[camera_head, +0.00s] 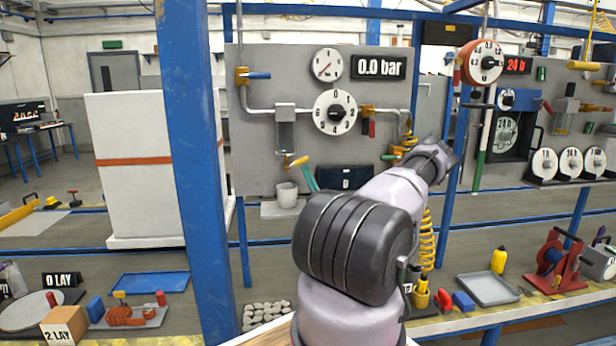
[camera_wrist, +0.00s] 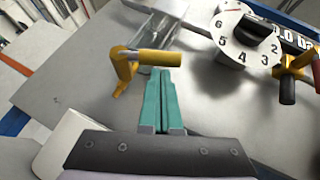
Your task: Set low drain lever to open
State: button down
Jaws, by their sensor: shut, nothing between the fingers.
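The low drain lever (camera_head: 297,161) is a yellow lever under a clear, metal-capped bowl (camera_head: 285,128) on the grey panel. In the wrist view the lever (camera_wrist: 150,58) has a yellow elbow at left, and its handle points right, roughly sideways. My gripper (camera_wrist: 161,72) has teal fingers pressed together with nothing between them. Their tips are just below the handle in the wrist view; whether they touch it I cannot tell. In the head view my gripper (camera_head: 307,169) shows at the lever's lower right, partly hidden by my arm.
A white cup (camera_head: 286,194) stands below the lever. A numbered dial (camera_head: 335,112) and a red-handled yellow valve (camera_head: 369,122) sit to the right. A blue-handled valve (camera_head: 257,75) is above. A gauge (camera_head: 326,65) and a "0.0 bar" display (camera_head: 379,66) are higher up.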

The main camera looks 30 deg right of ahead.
aim_at(304, 160)
jog(key=shift+d+r+n+g+y, duration=0.1)
jog(key=shift+r+n+g+y, duration=0.15)
jog(key=shift+n+y, duration=0.45)
jog(key=shift+r+n+g+y, duration=0.15)
jog(key=shift+n+g+y, duration=0.1)
jog(key=shift+n+y, duration=0.45)
notch_tip(304, 160, up, 3)
jog(key=n+g+y, duration=0.2)
jog(key=n, duration=0.1)
jog(key=n+g+y, duration=0.3)
jog(key=n, duration=0.1)
jog(key=shift+n, duration=0.3)
jog(key=r+n+g, duration=0.1)
jog(key=a+r+n+g, duration=0.1)
jog(key=n+g, duration=0.1)
jog(key=shift+w, duration=0.2)
jog(key=shift+w+a+r+n+g+h, duration=0.15)
jog(key=shift+a+r+n+g, duration=0.25)
jog(key=shift+n+g, duration=0.4)
jog(key=shift+w+a+r+n+g+h, duration=0.15)
jog(key=shift+a+r+n+g, duration=0.25)
jog(key=shift+g, duration=0.7)
jog(key=shift+d, duration=0.1)
